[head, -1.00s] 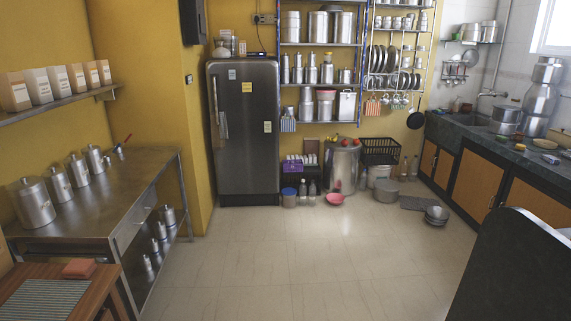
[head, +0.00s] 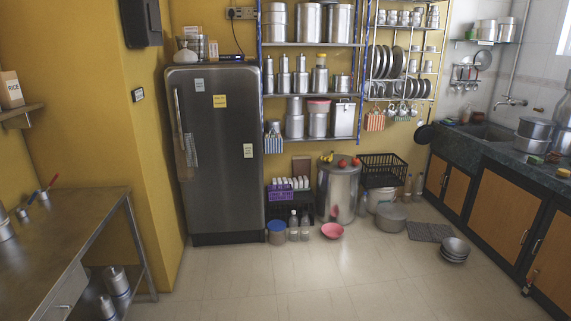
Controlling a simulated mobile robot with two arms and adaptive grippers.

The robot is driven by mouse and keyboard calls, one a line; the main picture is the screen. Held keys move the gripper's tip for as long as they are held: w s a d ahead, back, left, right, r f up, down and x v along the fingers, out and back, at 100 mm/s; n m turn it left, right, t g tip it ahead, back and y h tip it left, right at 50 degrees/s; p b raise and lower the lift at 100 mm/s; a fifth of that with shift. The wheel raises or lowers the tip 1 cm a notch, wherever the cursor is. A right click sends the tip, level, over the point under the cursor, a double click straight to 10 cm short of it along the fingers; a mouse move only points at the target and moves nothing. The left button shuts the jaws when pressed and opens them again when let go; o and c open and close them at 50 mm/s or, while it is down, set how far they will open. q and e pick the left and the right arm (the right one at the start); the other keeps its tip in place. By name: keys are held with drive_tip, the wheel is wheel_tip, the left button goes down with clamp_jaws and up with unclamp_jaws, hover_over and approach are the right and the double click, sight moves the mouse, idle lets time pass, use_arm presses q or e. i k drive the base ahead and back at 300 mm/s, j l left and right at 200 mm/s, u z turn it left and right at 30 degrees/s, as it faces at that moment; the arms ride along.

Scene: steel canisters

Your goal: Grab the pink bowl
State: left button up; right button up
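The pink bowl (head: 332,231) sits on the tiled floor in the head view, right of the middle. It stands in front of a large steel drum (head: 338,192), to the right of some bottles. Its open top faces up and nothing covers it. Neither of my grippers shows in the head view.
Bottles (head: 299,226) and a blue-lidded tub (head: 277,232) stand left of the bowl. Stacked steel bowls (head: 454,250) and a steel pot (head: 391,217) are to the right. A fridge (head: 222,150) and steel table (head: 75,240) are at left. The middle floor is clear.

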sight(331, 231)
drive_tip(key=i+z, duration=0.3)
drive_tip(key=i, duration=0.6)
drive_tip(key=i+j+z, duration=0.15)
drive_tip(key=i+z, duration=0.2)
drive_tip(key=i, duration=2.55)
drive_tip(key=l+z, duration=0.05)
drive_tip(key=l, duration=0.05)
